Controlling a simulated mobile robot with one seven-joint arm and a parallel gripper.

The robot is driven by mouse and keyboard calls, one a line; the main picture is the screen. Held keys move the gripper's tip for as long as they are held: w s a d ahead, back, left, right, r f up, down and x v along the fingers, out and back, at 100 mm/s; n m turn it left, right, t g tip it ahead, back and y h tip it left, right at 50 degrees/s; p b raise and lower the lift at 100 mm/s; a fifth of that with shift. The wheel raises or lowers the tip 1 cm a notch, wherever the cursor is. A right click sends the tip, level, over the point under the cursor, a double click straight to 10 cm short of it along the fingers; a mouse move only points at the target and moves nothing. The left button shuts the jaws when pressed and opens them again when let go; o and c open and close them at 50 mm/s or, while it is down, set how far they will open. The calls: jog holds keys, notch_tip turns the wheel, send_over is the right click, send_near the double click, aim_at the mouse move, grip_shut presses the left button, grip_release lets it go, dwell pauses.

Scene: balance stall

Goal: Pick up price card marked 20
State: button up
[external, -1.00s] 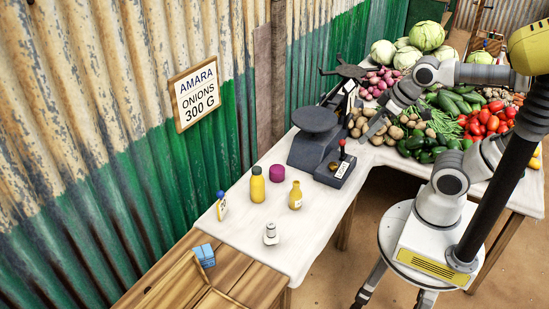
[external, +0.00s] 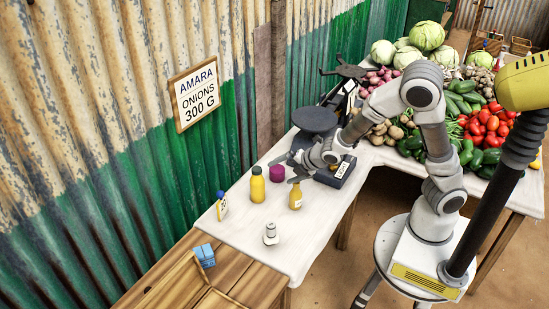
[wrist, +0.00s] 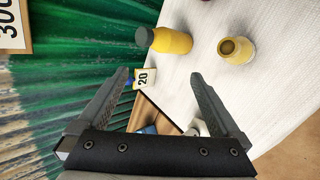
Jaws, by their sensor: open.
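The price card marked 20 (wrist: 145,78) shows between my open fingers in the wrist view, some way beyond the fingertips. In the external view the price card (external: 222,207) stands near the left edge of the white tabletop, by the corrugated wall, with a blue piece on top. My gripper (external: 285,170) is open and empty. It hangs above the table near the purple tin and the small yellow bottle, to the right of the card and apart from it. It also shows in the wrist view (wrist: 163,85).
A yellow bottle with a grey cap (external: 257,186), a purple tin (external: 277,174), a small yellow bottle (external: 295,196) and a metal weight (external: 271,235) stand on the table (external: 250,245). A dark scale (external: 314,122) is behind. A blue packet (external: 204,255) lies on the wooden part.

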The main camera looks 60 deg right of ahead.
jog(key=w+a+f+n+t+b, duration=0.25)
jog(key=f+n, duration=0.25)
jog(key=n, duration=0.3)
jog(key=n+t+y+b, duration=0.1)
jog(key=n+t+y, duration=0.15)
jog(key=n, duration=0.75)
send_near(223, 201)
jog(key=shift+g+y, duration=0.35)
jog(key=shift+g, duration=0.15)
jog(key=x, duration=0.2)
jog(key=b+x, duration=0.1)
jog(key=x, duration=0.2)
jog(key=r+x, duration=0.1)
jog(key=x, duration=0.2)
jog(key=shift+w+b, duration=0.35)
jog(key=shift+w, duration=0.05)
jog(key=b+x, duration=0.1)
jog(key=x, duration=0.3)
jog(key=shift+w+d+f, duration=0.1)
jog(key=shift+w+f, duration=0.05)
jog(key=shift+f, duration=0.15)
jog(key=shift+w+f, duration=0.1)
jog(key=shift+w, duration=0.3)
jog(key=c, duration=1.1)
jog(key=shift+c, duration=0.3)
